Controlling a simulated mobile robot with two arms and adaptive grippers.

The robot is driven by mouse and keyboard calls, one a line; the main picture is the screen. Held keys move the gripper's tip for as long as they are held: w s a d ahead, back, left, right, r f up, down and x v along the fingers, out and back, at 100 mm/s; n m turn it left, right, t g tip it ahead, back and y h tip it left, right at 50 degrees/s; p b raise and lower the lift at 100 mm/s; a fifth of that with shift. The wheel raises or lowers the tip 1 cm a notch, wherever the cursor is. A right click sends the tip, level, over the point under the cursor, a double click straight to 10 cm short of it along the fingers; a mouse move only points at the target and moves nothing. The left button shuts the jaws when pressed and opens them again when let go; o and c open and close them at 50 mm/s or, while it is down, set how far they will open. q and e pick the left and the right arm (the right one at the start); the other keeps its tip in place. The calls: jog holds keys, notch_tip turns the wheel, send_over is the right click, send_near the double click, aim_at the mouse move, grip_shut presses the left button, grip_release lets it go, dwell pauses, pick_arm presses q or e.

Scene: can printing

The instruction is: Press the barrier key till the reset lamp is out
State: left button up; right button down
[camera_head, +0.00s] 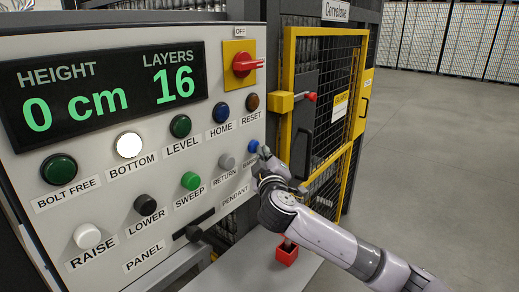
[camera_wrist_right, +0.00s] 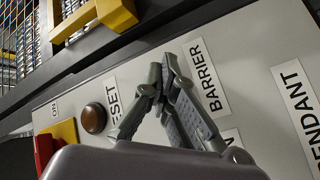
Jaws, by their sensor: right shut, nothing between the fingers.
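The blue barrier key (camera_head: 254,146) is at the right edge of the control panel, below the reset lamp. My right gripper (camera_head: 264,156) is shut and empty, with its fingertips at or very close to this key; I cannot tell whether they press it. In the right wrist view the closed fingers (camera_wrist_right: 163,80) hide the key, beside the BARRIER label (camera_wrist_right: 203,75). The reset lamp (camera_head: 252,102) is dull brown with no glow. It also looks dark in the right wrist view (camera_wrist_right: 93,118). My left gripper is not in view.
The panel (camera_head: 110,165) has several other buttons and a display (camera_head: 105,92) reading 0 cm and 16 layers. The BOTTOM lamp (camera_head: 129,145) is bright white. A red rotary switch (camera_head: 244,64) is above. A yellow-framed mesh gate (camera_head: 325,100) stands right of the panel.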

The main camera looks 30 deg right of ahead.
jog(key=shift+w+a, duration=0.1)
dwell(0.5)
jog(key=shift+s+d, duration=0.25)
jog(key=shift+s, duration=0.35)
jog(key=shift+s+d, duration=0.2)
jog(key=shift+s, duration=0.35)
jog(key=shift+s+f, duration=0.1)
jog(key=shift+s+d+b, duration=0.15)
jog(key=shift+s+d, duration=0.2)
jog(key=shift+s, duration=0.4)
jog(key=shift+s+d+b, duration=0.1)
jog(key=shift+s+d, duration=0.2)
jog(key=shift+s, duration=0.45)
jog(key=shift+s+d+b, duration=0.15)
jog(key=shift+s+d, duration=0.2)
jog(key=shift+s, duration=0.4)
